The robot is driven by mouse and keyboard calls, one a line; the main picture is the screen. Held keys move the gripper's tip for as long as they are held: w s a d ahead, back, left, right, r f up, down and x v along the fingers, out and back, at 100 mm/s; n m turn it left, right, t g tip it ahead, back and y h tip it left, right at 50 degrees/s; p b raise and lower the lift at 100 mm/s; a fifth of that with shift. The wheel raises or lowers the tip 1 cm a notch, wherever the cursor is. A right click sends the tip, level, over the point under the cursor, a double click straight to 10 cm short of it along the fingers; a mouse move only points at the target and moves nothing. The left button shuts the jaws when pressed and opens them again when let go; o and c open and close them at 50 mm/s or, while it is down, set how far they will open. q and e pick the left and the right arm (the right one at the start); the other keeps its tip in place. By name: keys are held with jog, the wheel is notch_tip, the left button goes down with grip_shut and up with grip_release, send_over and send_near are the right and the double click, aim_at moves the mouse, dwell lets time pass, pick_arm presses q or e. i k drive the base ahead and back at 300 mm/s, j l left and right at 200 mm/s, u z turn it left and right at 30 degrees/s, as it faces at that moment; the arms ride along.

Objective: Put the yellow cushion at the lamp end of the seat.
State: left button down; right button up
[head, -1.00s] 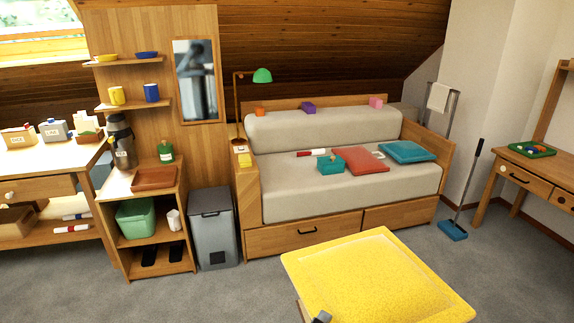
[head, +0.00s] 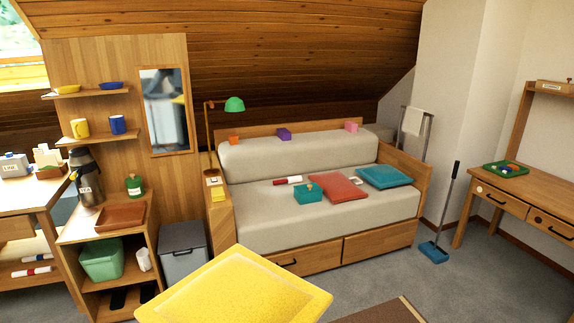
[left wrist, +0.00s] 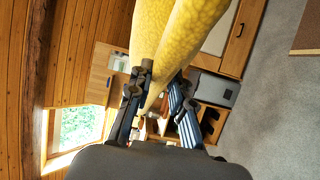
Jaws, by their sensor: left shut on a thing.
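The yellow cushion (head: 240,293) is large in the foreground of the head view, held up in front of the seat. In the left wrist view, my left gripper (left wrist: 158,92) is shut on an edge of the yellow cushion (left wrist: 190,35). The grey seat (head: 270,217) stands behind it against the wall. The green-shaded lamp (head: 234,104) stands at the seat's left end. A red cushion (head: 338,188) and a teal cushion (head: 385,176) lie on the seat's middle and right. A teal box (head: 308,194) and a red-and-white tube (head: 287,180) lie nearer the lamp end. My right gripper is not visible.
A grey bin (head: 184,250) and a wooden shelf unit (head: 100,225) stand left of the seat. A blue floor brush (head: 433,251) and a desk (head: 520,207) are on the right. A brown flat surface (head: 390,312) shows at the bottom. The seat's front left is bare.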

aim_at(261, 202)
jog(key=i+l+u, duration=0.25)
jog(key=i+l, duration=0.15)
jog(key=i, duration=0.15)
jog(key=i+l+u, duration=0.25)
jog(key=i+l, duration=0.2)
jog(key=i+l+u, duration=0.25)
jog(key=i+l, duration=0.2)
jog(key=l, duration=0.15)
jog(key=i+l+u, duration=0.2)
jog(key=i+l, duration=0.2)
jog(key=l, duration=0.25)
